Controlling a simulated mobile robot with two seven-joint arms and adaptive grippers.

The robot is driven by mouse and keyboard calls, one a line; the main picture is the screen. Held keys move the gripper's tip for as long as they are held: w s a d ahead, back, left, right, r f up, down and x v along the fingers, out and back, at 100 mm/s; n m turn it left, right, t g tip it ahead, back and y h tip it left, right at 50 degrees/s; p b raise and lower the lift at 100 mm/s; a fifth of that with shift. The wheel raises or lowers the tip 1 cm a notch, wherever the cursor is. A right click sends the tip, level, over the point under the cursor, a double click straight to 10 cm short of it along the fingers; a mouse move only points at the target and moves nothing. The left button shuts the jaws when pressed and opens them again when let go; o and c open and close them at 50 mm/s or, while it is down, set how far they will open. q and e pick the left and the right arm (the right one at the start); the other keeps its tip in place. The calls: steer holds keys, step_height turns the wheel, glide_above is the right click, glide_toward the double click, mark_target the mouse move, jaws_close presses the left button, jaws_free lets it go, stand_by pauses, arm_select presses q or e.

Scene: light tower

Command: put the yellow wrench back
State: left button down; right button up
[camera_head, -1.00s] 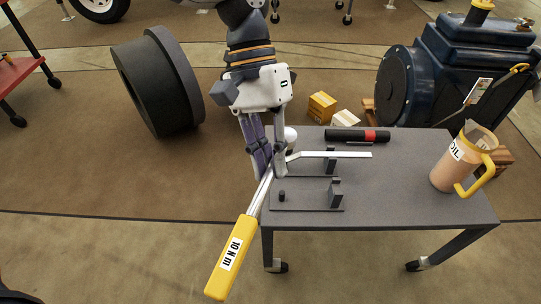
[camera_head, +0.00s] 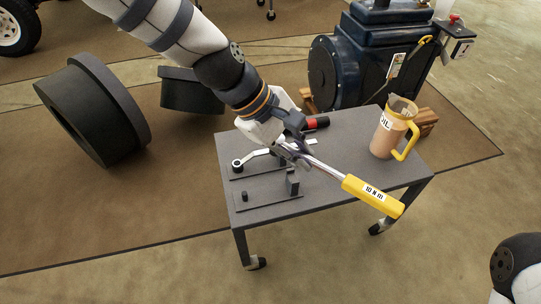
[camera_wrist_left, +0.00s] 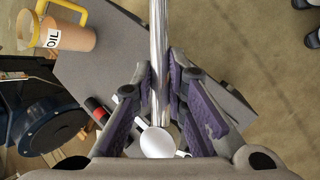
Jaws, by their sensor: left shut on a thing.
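The yellow wrench has a yellow handle (camera_head: 372,196) marked "10 N m" and a silver shaft (camera_head: 326,171). My left gripper (camera_head: 290,149) is shut on the shaft near its head end, above the table. The handle points right and toward the front edge. In the left wrist view the shaft (camera_wrist_left: 159,60) runs between the purple finger pads, with the round white head (camera_wrist_left: 157,143) close to the palm. On the table, a dark holder with a small peg (camera_head: 245,196) and a notched block (camera_head: 292,182) stands empty. My right gripper is out of view.
A silver wrench (camera_head: 252,156) lies in the rear holder, partly hidden by my gripper. A black cylinder with a red band (camera_head: 317,122) lies behind. An oil jug (camera_head: 392,130) stands on the table's right side. A blue machine (camera_head: 365,55) is behind the table (camera_head: 340,225).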

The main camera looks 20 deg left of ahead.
mark_target(287, 145)
arm_select(q)
steer(key=n, duration=0.1)
steer(key=w+a+f+n+t, duration=0.1)
steer(key=n, duration=0.1)
steer(key=w+f+n+t+y+p, duration=0.1)
steer(key=shift+a+f+n, duration=0.1)
steer(key=shift+a+n, duration=0.3)
steer(key=a+f+n+t+y+p, duration=0.1)
steer(key=a+f+n+t+y, duration=0.1)
steer(key=a+f+n, duration=0.2)
steer(key=shift+a+n+y, duration=0.4)
steer(key=shift+a+n, duration=0.25)
steer(key=shift+n, duration=0.15)
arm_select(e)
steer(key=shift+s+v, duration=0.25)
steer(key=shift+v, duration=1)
arm_select(q)
steer(key=shift+s, duration=0.1)
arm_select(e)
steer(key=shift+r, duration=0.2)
arm_select(q)
step_height(287, 145, down, 6)
steer(key=b, duration=0.3)
steer(key=shift+a+f, duration=0.1)
steer(key=shift+f, duration=0.15)
steer(key=shift+r, duration=0.25)
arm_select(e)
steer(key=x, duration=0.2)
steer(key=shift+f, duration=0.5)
